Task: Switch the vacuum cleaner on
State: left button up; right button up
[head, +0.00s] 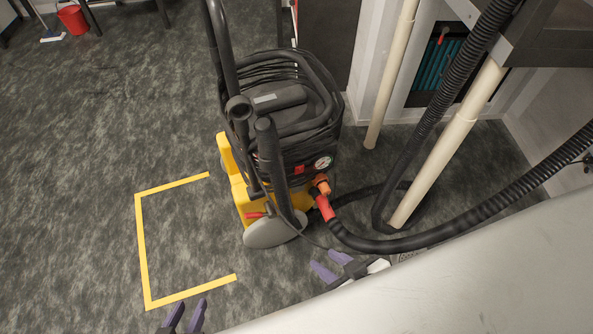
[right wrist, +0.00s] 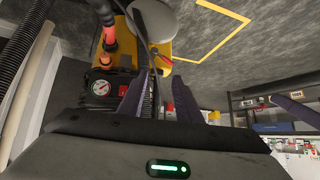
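The vacuum cleaner (head: 290,125) is a black and yellow wheeled machine standing upright on the floor. A round gauge (head: 322,162) and a small red part (head: 299,169) sit on its black front. The gauge also shows in the right wrist view (right wrist: 101,88). I cannot tell which part is the switch or its position. My right gripper (head: 321,258) is open and empty, in front of the machine and apart from it; its purple fingers also show in the right wrist view (right wrist: 162,76). My left gripper (head: 190,303) is open and empty at the bottom edge.
A black ribbed hose (head: 440,236) runs right from the machine's orange-red connector (head: 324,203). Pale pipes (head: 445,145) stand at the right. A pale surface (head: 450,285) fills the lower right. Yellow floor tape (head: 141,240) marks clear floor at left. A red bucket (head: 73,18) stands far off.

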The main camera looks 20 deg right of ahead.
jog(key=shift+c, duration=0.4)
grip_shut()
dwell(1.6)
